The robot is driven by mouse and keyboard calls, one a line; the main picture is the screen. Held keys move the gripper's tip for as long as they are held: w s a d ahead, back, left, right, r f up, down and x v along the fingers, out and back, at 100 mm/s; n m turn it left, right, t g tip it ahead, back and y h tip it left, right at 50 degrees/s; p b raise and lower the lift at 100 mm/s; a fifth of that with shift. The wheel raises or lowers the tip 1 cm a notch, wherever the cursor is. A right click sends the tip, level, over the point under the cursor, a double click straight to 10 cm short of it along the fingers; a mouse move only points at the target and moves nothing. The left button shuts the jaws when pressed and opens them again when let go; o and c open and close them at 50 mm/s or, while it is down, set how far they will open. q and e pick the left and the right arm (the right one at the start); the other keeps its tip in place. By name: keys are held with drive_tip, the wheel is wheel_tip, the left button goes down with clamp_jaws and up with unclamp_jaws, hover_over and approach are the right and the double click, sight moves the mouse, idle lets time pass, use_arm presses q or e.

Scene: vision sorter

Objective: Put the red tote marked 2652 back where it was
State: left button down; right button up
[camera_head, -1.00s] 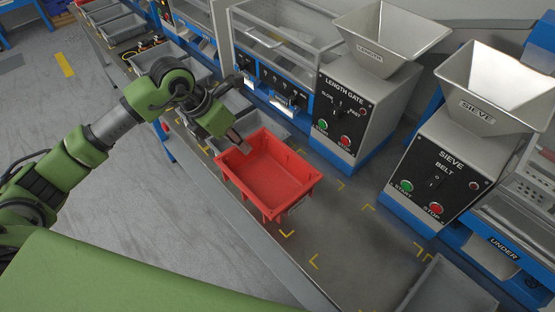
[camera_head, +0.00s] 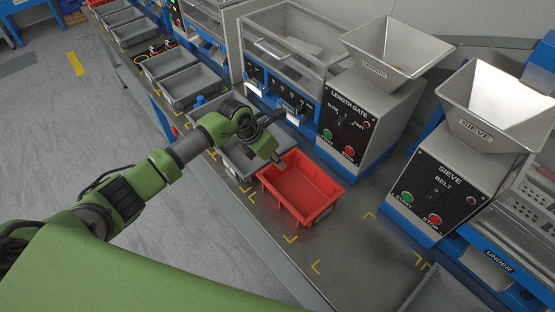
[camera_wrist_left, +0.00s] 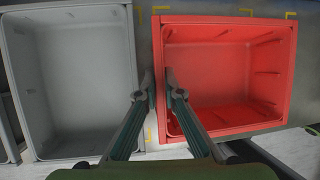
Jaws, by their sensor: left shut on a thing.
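The red tote (camera_head: 322,204) is upright over the bench, just in front of the length gate machine. Its number cannot be read in these views. My left gripper (camera_head: 276,158) is at the tote's left wall. In the left wrist view, one finger is inside the red tote (camera_wrist_left: 220,62) and the other is in the narrow gap outside, so my left gripper (camera_wrist_left: 160,80) is shut on that wall. The tote looks empty. I cannot tell whether its base touches the bench. My right gripper is not in view.
A grey tote (camera_head: 237,166) stands close on the red tote's left and shows large in the left wrist view (camera_wrist_left: 72,150). Yellow corner marks (camera_head: 290,239) lie on the bench. Bare bench (camera_head: 350,250) lies to the right, before another grey tote (camera_head: 445,296). Machines line the back.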

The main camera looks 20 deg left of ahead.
use_arm(q)
drive_tip(key=c, duration=2.4)
unclamp_jaws()
drive_tip(key=shift+c, duration=0.2)
drive_tip(key=shift+r, duration=0.15)
drive_tip(key=b+v, duration=0.2)
drive_tip(key=v, duration=1)
drive_tip(key=shift+c, duration=0.5)
